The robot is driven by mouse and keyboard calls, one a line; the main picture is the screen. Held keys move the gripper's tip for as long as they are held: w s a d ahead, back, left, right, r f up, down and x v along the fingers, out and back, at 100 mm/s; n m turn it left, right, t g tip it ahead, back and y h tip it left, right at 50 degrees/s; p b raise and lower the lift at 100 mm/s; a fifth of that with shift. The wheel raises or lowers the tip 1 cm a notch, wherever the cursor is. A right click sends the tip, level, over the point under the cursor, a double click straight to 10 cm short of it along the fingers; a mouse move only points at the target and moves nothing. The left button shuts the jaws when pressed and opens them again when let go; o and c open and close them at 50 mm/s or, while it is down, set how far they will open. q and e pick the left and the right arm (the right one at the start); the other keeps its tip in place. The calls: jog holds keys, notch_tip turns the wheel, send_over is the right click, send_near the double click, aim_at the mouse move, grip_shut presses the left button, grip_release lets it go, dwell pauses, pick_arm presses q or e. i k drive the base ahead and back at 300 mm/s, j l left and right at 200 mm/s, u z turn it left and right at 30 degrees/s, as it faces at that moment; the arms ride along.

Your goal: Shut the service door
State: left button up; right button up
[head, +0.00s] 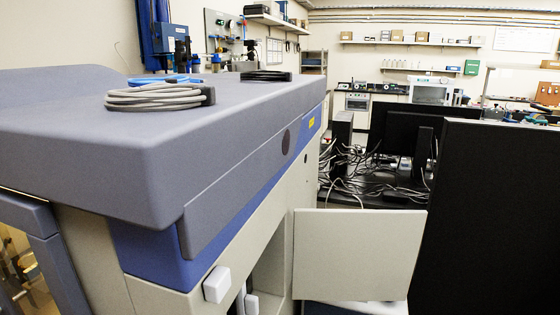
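The service door (355,255) is a flat beige panel on the side of the large grey, blue and beige machine (225,170). It stands open, swung out to the right from the machine's side. A small white block (217,284) sits on the machine's side left of the opening. Another small pale part (250,303) shows at the opening's near edge. Neither of my grippers is in view.
A coiled grey cable (155,97) and a black cable (266,76) lie on the machine's top. A large black panel (490,220) stands close right of the door. Behind are monitors (405,130) and a desk with tangled cables (365,185).

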aim_at(338, 254)
jog(key=i+l, duration=0.1)
jog(key=l, duration=0.35)
jog(key=i+l, duration=0.1)
jog(key=l, duration=0.3)
jog(key=i+l, duration=0.1)
jog(key=l, duration=0.35)
jog(key=i+l, duration=0.1)
jog(key=l, duration=0.3)
